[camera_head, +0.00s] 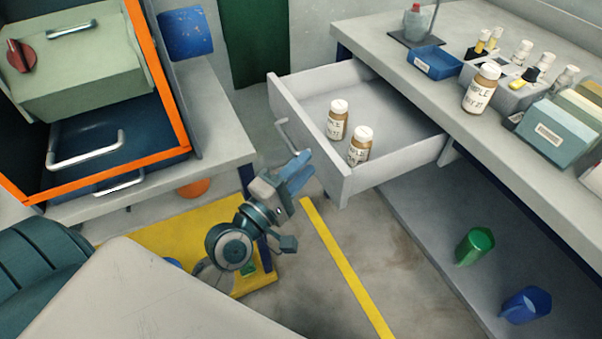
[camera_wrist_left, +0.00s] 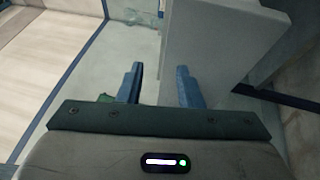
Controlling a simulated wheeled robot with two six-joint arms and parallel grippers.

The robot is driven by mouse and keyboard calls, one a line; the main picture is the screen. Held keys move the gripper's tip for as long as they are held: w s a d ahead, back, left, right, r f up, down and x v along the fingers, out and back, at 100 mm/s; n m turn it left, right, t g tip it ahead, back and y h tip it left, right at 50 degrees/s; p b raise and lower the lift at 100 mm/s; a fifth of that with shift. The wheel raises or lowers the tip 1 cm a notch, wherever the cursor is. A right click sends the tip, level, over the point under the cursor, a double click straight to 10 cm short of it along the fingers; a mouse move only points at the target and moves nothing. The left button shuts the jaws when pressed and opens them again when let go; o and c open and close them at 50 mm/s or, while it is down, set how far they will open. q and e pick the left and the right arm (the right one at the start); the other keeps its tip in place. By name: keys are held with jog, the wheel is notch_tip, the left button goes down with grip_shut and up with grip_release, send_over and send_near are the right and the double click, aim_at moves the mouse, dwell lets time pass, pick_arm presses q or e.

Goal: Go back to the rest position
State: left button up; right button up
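My left gripper (camera_head: 297,172) is in the middle of the head view, just in front of the open drawer (camera_head: 398,166) and below its handle (camera_head: 287,135). In the left wrist view its two blue fingers (camera_wrist_left: 160,85) stand apart with nothing between them, so it is open and empty. A pale panel (camera_wrist_left: 215,50) rises just beyond the fingers there. Two brown sample bottles with white caps, one farther back (camera_head: 338,120) and one nearer (camera_head: 360,146), stand upright in the drawer. My right gripper is not in view.
The workbench (camera_head: 400,58) holds another brown bottle (camera_head: 481,88), a blue tray (camera_head: 435,62) and a box of files (camera_head: 556,132). An orange-framed cabinet (camera_head: 165,85) is at left. Green (camera_head: 475,246) and blue (camera_head: 526,305) cups are on the lower shelf. Floor near the yellow stripe (camera_head: 345,268) is clear.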

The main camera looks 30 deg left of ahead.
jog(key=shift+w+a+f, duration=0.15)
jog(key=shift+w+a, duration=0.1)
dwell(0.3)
